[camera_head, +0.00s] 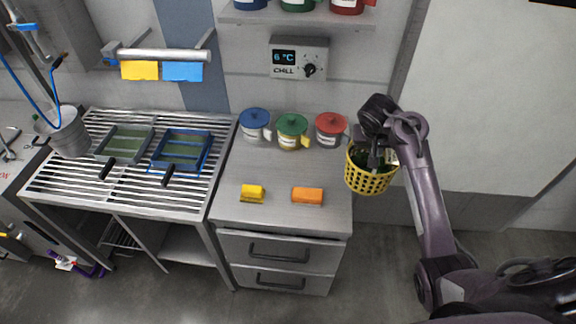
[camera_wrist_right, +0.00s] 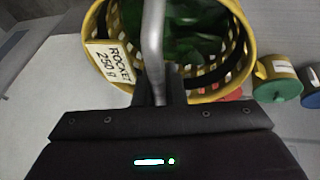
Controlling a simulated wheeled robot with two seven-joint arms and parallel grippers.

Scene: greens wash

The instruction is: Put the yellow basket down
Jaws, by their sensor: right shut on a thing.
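The yellow basket (camera_head: 368,178) hangs from my right gripper (camera_head: 380,150), just off the right end of the steel counter (camera_head: 280,213). In the right wrist view the yellow basket (camera_wrist_right: 246,62) is below the jaws, with dark green leaves (camera_wrist_right: 178,28) in it and a tag (camera_wrist_right: 110,64) reading "ROCKET 250 g". My right gripper (camera_wrist_right: 158,88) is shut on the grey handle (camera_wrist_right: 153,40). The basket looks about upright, held in the air. My left gripper is not in view.
Lidded blue (camera_head: 256,122), green (camera_head: 292,130) and red (camera_head: 331,128) pots line the counter's back. A yellow block (camera_head: 252,193) and an orange block (camera_head: 307,195) lie nearer its front. Between these rows the counter is clear. A slatted rack (camera_head: 90,180) with two trays stands left.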

